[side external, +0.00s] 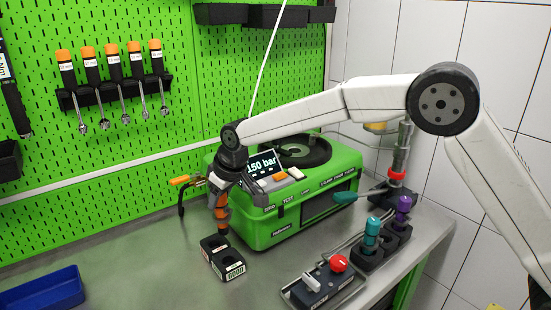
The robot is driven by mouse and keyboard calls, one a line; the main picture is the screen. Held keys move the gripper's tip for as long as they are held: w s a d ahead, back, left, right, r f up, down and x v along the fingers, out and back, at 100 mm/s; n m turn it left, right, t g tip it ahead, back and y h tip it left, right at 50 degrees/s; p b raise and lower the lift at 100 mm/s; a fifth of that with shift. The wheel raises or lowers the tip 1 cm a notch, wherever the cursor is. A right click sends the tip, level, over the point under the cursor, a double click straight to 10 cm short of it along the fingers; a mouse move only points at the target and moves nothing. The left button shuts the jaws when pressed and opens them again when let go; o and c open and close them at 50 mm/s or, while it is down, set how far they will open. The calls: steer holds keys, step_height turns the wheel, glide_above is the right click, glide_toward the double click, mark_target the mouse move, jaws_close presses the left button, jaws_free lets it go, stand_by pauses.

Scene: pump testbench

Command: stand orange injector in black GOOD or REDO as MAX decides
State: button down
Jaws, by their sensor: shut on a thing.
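My gripper (228,180) points down in front of the green test bench and is shut on the orange injector (221,212). The injector hangs upright, its dark upper part between the fingers. Its lower end is at or just above the black two-hole block (228,272); I cannot tell whether it has entered a hole. The block's nearer hole looks empty. Its labels are too small to read here. The green test bench (275,222) has a screen (262,163) reading "150 bar", with smaller marks below that I cannot read.
A teal injector (371,233) and a purple one (403,207) stand in a black rack at right. A control box with a red knob (338,263) lies in front. A blue tray (40,290) is at lower left. Bare grey table (130,255) lies between tray and block.

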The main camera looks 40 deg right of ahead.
steer(key=shift+w+a+f, duration=0.25)
steer(key=shift+w+f, duration=0.6)
steer(key=shift+f, duration=0.15)
steer(key=shift+w+a+f, duration=0.2)
steer(key=shift+w+f, duration=0.65)
steer(key=shift+f, duration=0.15)
steer(key=shift+s+x, duration=0.2)
steer(key=shift+x, duration=0.7)
steer(key=shift+s+x, duration=0.15)
steer(key=shift+x, duration=0.7)
steer(key=shift+d+f, duration=0.15)
steer(key=shift+f, duration=0.4)
steer(key=shift+c, duration=1.1)
jaws_free()
